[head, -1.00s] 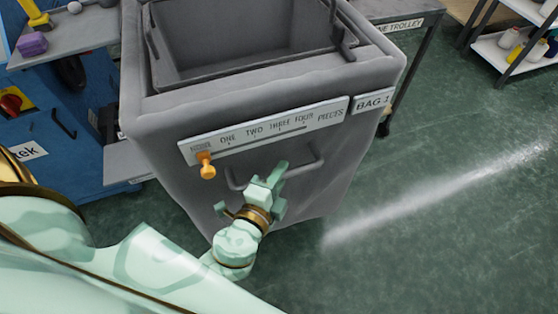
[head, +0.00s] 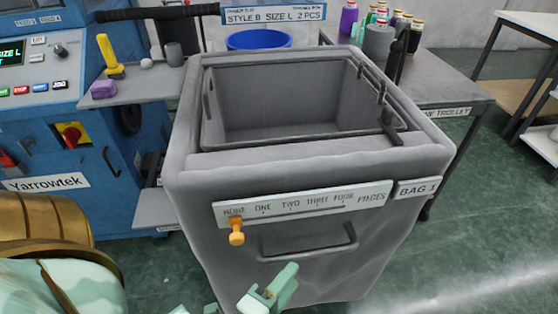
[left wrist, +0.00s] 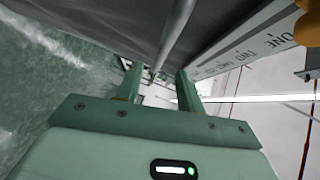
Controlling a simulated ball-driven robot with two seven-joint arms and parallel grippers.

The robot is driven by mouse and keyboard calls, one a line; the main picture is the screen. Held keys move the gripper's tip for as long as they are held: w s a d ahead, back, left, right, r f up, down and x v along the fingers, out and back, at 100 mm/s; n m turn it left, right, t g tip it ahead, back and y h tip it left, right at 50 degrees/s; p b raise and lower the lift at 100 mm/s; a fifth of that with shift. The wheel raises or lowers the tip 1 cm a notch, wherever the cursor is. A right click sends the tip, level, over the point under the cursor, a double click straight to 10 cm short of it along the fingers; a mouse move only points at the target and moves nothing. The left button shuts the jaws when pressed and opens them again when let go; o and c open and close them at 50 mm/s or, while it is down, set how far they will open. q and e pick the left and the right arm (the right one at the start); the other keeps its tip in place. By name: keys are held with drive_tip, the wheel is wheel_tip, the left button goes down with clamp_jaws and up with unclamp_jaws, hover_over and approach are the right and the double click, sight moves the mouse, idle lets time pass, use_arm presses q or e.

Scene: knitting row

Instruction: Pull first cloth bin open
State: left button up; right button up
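The grey cloth bin (head: 190,170), labelled BAG 1 (head: 417,187), stands upright in the middle of the head view. Its top shows an open, empty-looking grey box. A grey bar handle (head: 308,252) crosses its front, below a piece-count strip (head: 300,205) with an orange slider (head: 236,232) at NONE. My left gripper (head: 268,290) is just below the handle in the head view. In the left wrist view its fingers (left wrist: 158,84) are apart, and the handle bar (left wrist: 176,34) lies ahead, in line with the gap; no grip shows. My right gripper is out of view.
A blue machine (head: 60,125) with a grey side shelf (head: 135,87) stands left of the bin. A blue tub (head: 258,40) is behind it. A trolley (head: 440,85) with bottles and cones stands behind right. Green floor (head: 490,220) is clear on the right.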

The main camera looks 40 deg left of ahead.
use_arm(q)
drive_tip(key=shift+s+d+r, duration=0.1)
drive_tip(key=shift+s+r, duration=0.05)
drive_tip(key=shift+s, duration=0.8)
drive_tip(key=shift+s+d+r, duration=0.1)
drive_tip(key=shift+s+r, duration=0.05)
drive_tip(key=shift+s, duration=0.75)
drive_tip(key=shift+a, duration=0.1)
